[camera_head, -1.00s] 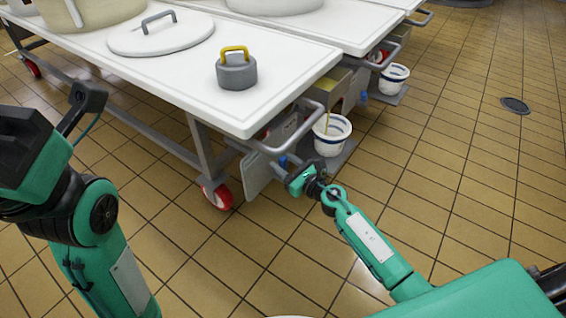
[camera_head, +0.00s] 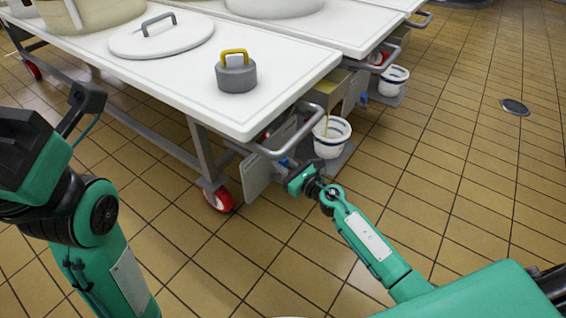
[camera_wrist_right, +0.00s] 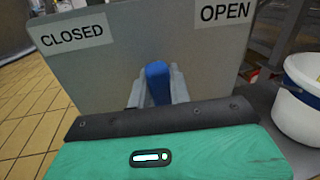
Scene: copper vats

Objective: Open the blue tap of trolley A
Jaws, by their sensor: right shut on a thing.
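The blue tap (camera_wrist_right: 157,82) stands in front of a grey plate (camera_wrist_right: 120,75) with a CLOSED label at its left and an OPEN label at its right. The tap handle points up, between the two labels. My right gripper (camera_wrist_right: 158,88) is shut on the blue tap, one finger on each side. In the head view the right gripper (camera_head: 296,180) reaches under the near corner of the white-topped trolley (camera_head: 210,95), where the fingers are hard to see. My left arm shows at the left, but its fingers are out of view.
A white bucket with a blue band (camera_head: 331,137) stands just right of the plate, with a brown stream above it. The trolley's push handle (camera_head: 285,140) juts out above my right gripper. A grey weight (camera_head: 236,73) and a lid (camera_head: 162,36) lie on top.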

